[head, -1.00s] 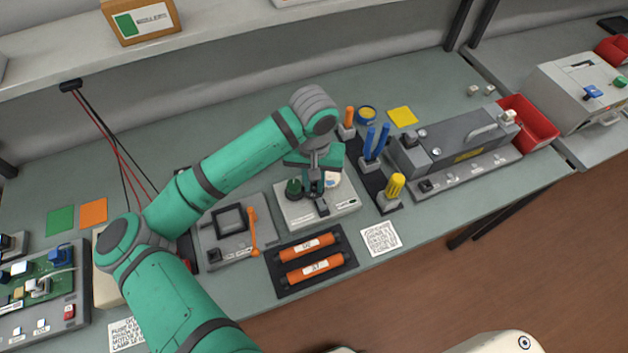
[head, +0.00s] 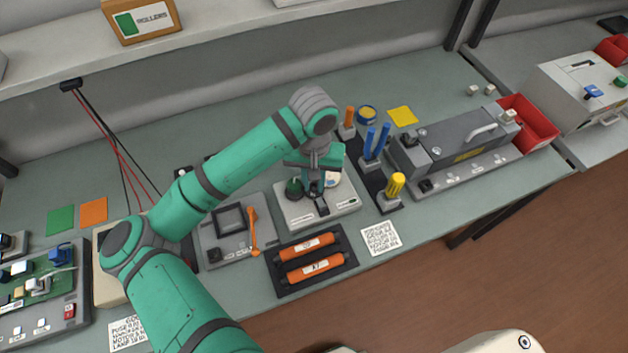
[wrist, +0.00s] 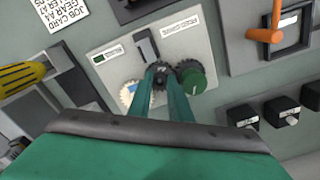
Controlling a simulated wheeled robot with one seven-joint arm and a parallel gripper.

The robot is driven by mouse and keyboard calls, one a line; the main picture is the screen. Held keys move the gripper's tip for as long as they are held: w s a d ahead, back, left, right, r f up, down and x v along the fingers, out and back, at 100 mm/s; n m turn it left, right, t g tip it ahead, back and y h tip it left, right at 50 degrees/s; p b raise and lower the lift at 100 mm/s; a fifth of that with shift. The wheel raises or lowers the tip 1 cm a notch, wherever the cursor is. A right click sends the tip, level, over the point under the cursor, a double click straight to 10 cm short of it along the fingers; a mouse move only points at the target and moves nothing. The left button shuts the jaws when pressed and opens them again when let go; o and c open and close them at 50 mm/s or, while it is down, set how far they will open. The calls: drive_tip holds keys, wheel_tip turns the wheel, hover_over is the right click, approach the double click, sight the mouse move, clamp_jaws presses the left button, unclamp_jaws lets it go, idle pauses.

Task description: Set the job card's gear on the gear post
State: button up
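The job card (head: 380,238) lies at the bench's front edge; it also shows in the wrist view (wrist: 66,18), its small print only partly legible. A pale gear plate (head: 347,209) stands behind the orange roller tray. In the wrist view, a white toothed gear (wrist: 130,96) with a blue patch is at left and a green round knob or gear (wrist: 194,82) at right, dark teeth behind it. My gripper (wrist: 161,74) is down between them, fingers close together on a small dark part (wrist: 160,67) with a pale mark, seemingly a gear. The post under it is hidden.
A black lever or block (wrist: 146,46) stands on the plate by my fingertips. The tray with two orange rollers (head: 306,245) is in front. An orange-handled fixture (head: 252,230) is left; blue posts (head: 376,143) and a yellow-handled tool (head: 394,186) are right.

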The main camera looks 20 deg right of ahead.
drive_tip(key=o, duration=0.4)
wheel_tip(320, 180, up, 11)
idle(0.5)
drive_tip(key=shift+d+f, duration=0.1)
drive_tip(key=shift+d, duration=0.05)
